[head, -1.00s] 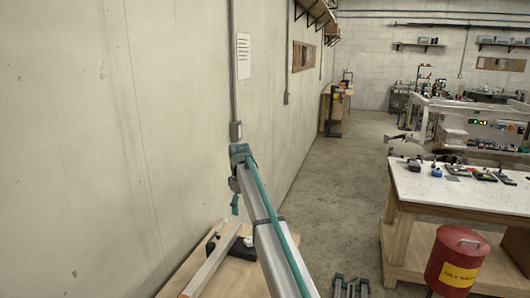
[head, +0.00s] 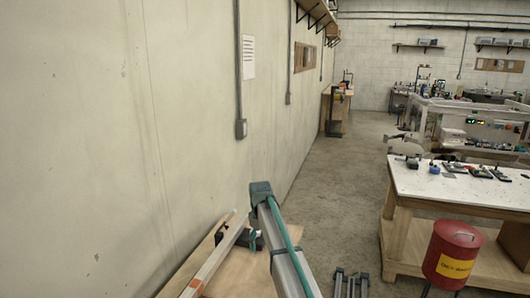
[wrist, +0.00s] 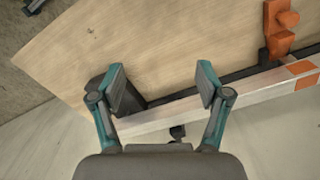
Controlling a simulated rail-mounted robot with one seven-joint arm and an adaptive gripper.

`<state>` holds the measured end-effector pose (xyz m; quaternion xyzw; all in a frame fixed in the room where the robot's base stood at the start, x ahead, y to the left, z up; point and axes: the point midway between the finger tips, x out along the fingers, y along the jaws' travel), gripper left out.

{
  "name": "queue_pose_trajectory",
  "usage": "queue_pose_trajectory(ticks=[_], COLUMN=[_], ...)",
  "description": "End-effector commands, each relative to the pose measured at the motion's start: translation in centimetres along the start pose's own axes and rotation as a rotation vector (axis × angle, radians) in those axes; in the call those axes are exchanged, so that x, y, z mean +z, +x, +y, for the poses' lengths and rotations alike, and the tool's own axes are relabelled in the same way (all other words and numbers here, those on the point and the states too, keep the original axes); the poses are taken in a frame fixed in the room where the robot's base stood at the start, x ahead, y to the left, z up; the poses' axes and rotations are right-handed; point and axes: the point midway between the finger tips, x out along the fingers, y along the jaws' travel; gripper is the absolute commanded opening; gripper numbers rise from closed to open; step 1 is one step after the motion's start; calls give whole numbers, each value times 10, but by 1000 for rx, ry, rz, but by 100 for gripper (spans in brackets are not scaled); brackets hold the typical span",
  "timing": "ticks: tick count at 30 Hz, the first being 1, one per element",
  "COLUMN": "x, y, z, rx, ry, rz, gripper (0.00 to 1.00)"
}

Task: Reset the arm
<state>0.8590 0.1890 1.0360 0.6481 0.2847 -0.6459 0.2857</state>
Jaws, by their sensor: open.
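My gripper (wrist: 162,84) is open in the wrist view, its two teal and grey fingers spread apart with nothing held between them. It is above a wooden tabletop (wrist: 170,40), near a long aluminium bar (wrist: 245,92) with orange parts at its right end. A dark block (wrist: 128,98) shows beside the left finger; I cannot tell whether they touch. In the head view my arm rises from the bottom edge and bends down over the tabletop (head: 245,280). The gripper itself is mostly hidden there behind the arm.
The bar also shows in the head view (head: 213,258), lying along the tabletop close to the concrete wall (head: 110,150). An orange clamp-like part (wrist: 278,30) sits on the wood. A white-topped workbench (head: 465,188) and red bin (head: 452,250) stand right.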

Motion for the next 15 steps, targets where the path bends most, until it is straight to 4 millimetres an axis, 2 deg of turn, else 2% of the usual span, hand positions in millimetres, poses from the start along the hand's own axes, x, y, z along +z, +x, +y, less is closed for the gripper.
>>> queue_pose_trajectory(ticks=[1, 5, 9, 15], x=[26, 88, 163, 262], y=[20, 74, 131, 189], z=[-5, -16, -36, -72], rx=[-2, -3, -2, 0], ry=[38, 165, 325, 545], rz=[-3, -5, -4, -2], gripper=[76, 76, 76, 76])
